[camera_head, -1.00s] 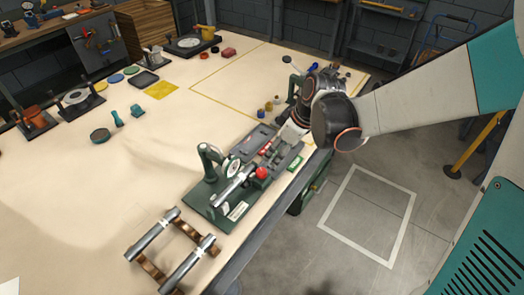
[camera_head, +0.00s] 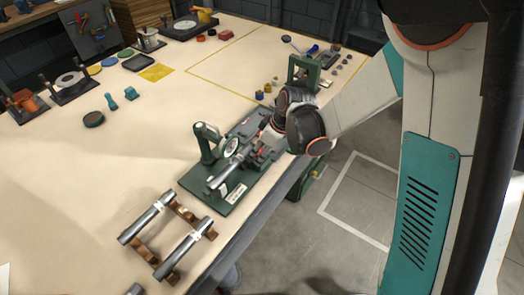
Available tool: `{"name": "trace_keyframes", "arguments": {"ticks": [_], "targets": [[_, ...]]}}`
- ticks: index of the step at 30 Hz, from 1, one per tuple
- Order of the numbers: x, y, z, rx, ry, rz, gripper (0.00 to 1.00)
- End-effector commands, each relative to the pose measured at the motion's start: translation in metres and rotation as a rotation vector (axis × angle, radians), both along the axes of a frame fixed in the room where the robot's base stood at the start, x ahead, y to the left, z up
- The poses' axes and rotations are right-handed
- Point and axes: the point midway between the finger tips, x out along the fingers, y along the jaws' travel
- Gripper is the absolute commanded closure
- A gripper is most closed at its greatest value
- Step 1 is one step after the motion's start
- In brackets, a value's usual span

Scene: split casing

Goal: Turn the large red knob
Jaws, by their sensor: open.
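A green fixture (camera_head: 205,190) stands near the front edge of the workbench, with a dial gauge (camera_head: 230,147) on a post and a metal cylinder (camera_head: 222,176) lying across it. A small red part (camera_head: 261,151) shows at the cylinder's far right end, where the red knob sits; it is small and partly covered. My gripper (camera_head: 268,138) is open, just above and behind this red part, pointing down-left. Its fingers are small and blurred against the grey fixture, so I cannot tell whether they touch the knob.
Two metal cylinders (camera_head: 183,249) lie on brown supports (camera_head: 165,270) at the front left. A green press-like frame (camera_head: 304,72) stands behind my wrist. Several small knobs and a yellow square (camera_head: 156,72) lie farther back. The bench's left middle is clear.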

Motion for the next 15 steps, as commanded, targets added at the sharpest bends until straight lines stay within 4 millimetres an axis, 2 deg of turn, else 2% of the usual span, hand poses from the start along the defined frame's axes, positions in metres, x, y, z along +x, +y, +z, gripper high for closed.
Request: {"name": "trace_keyframes", "arguments": {"ticks": [6,12,15], "targets": [[0.0,0.0001,0.0,0.0,0.0,0.0,0.49],[0.0,0.0,0.0001,0.0,0.0,0.0,0.94],[0.0,0.0,0.0001,0.0,0.0,0.0,0.94]]}}
